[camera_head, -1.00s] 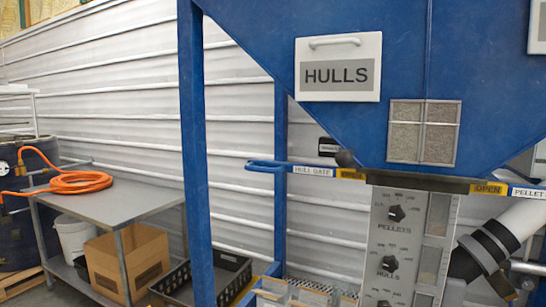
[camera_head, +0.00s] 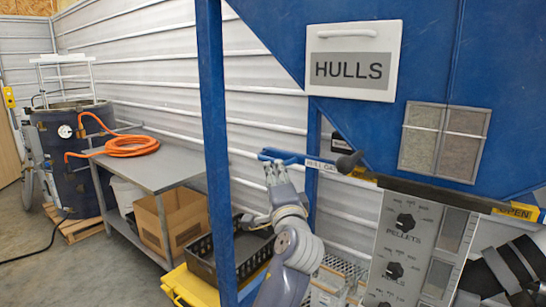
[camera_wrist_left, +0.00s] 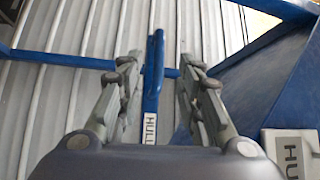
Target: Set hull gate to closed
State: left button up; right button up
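The hull gate is a flat blue bar with a looped handle (camera_head: 283,156) that sticks out left from under the blue hopper (camera_head: 420,60). A white HULL GATE label (camera_head: 321,165) is on the bar, and a small yellow tag (camera_head: 362,174) sits nearer the hopper. My left gripper (camera_head: 273,172) is just below the handle in the head view. In the left wrist view, my left gripper (camera_wrist_left: 158,65) is open, its fingers on either side of the blue handle (camera_wrist_left: 154,72), with visible gaps.
A blue post (camera_head: 216,130) stands left of my left arm. A dial panel (camera_head: 415,245) is below the hopper. A grey table (camera_head: 165,172) with an orange hose (camera_head: 130,146) stands at left. A black crate (camera_head: 245,252) is low behind the post.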

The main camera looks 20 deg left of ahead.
aim_at(297, 163)
pick_arm(q)
jog(key=p+x, duration=0.3)
jog(key=x, duration=0.6)
jog(key=shift+f, duration=0.1)
grip_shut()
